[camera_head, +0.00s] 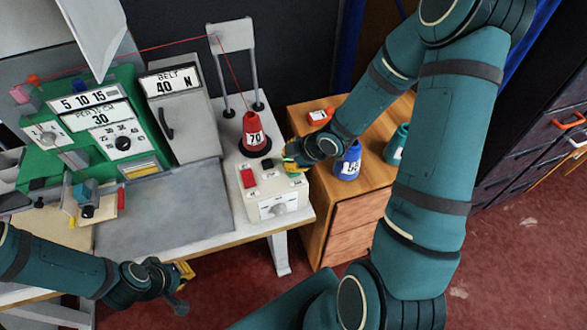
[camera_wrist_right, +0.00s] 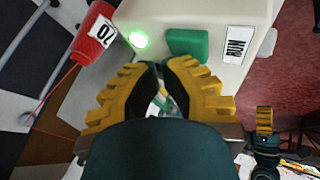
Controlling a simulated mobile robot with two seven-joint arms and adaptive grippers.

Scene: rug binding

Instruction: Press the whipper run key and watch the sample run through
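In the right wrist view, the green key (camera_wrist_right: 188,42) sits beside the "RUN" label (camera_wrist_right: 237,45) and a brightly lit green lamp (camera_wrist_right: 138,39). My right gripper (camera_head: 291,163) is over the box's back edge; its fingertips (camera_wrist_right: 161,68) almost meet just short of the green key, with nothing between them. Contact cannot be told. My left gripper (camera_head: 182,287) is empty, fingers apart, in front of the bench. The sample is not clearly identifiable.
A red cone marked 70 (camera_head: 254,132) stands behind the box, its red thread rising to a stand (camera_head: 233,45) and running left to the green machine (camera_head: 120,115). A wooden cabinet (camera_head: 345,235) on the right holds blue (camera_head: 348,160) and teal (camera_head: 397,145) cones. The grey bench plate is clear.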

